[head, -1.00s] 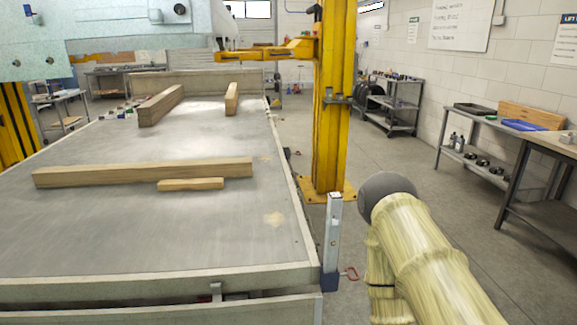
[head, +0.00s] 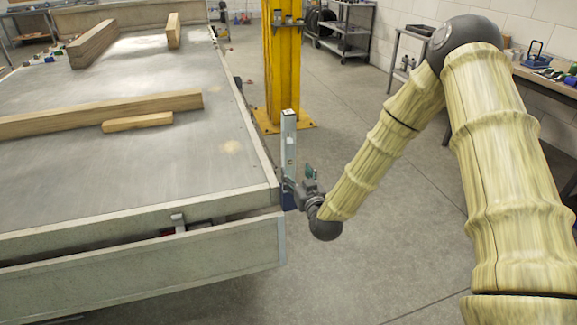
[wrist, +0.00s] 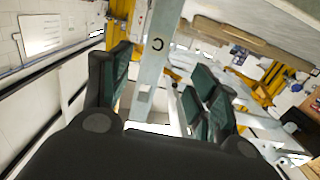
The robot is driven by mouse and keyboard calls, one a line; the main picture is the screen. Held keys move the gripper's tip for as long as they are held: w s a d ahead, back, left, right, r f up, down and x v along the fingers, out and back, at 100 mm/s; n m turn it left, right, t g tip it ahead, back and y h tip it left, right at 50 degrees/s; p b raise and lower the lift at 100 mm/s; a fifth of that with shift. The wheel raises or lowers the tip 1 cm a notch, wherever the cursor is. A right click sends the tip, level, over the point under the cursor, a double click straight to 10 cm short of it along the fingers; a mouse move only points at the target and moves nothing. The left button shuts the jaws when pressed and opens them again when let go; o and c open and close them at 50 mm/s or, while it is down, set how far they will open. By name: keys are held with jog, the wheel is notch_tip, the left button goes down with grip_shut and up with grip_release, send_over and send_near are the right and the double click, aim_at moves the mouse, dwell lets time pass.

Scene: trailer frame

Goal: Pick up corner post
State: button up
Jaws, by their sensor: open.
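The corner post (head: 289,140) is an upright grey metal post at the near right corner of the trailer bed. Its lower part is partly hidden by my gripper (head: 292,184), which is at the post's right side, low down. In the wrist view the post (wrist: 158,45) runs between the dark green finger pads of my gripper (wrist: 160,70). The fingers are open, one on each side of the post, with gaps visible. I cannot tell whether either pad touches it.
A yellow lift column (head: 284,70) stands behind the post. A workbench (head: 540,78) is at the right. The floor between is clear.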

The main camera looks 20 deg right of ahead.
aim_at(290, 157)
jog(key=w, duration=0.2)
jog(key=w+r, duration=0.1)
jog(key=w, duration=0.2)
jog(key=shift+d+r+p, duration=0.1)
jog(key=shift+p, duration=0.25)
jog(key=shift+w+f+p, duration=0.2)
jog(key=shift+w+p, duration=0.1)
jog(key=shift+w, duration=1.3)
jog(key=shift+w+f+p, duration=0.2)
jog(key=shift+w+p, duration=0.1)
jog(key=shift+w, duration=1.3)
grip_shut()
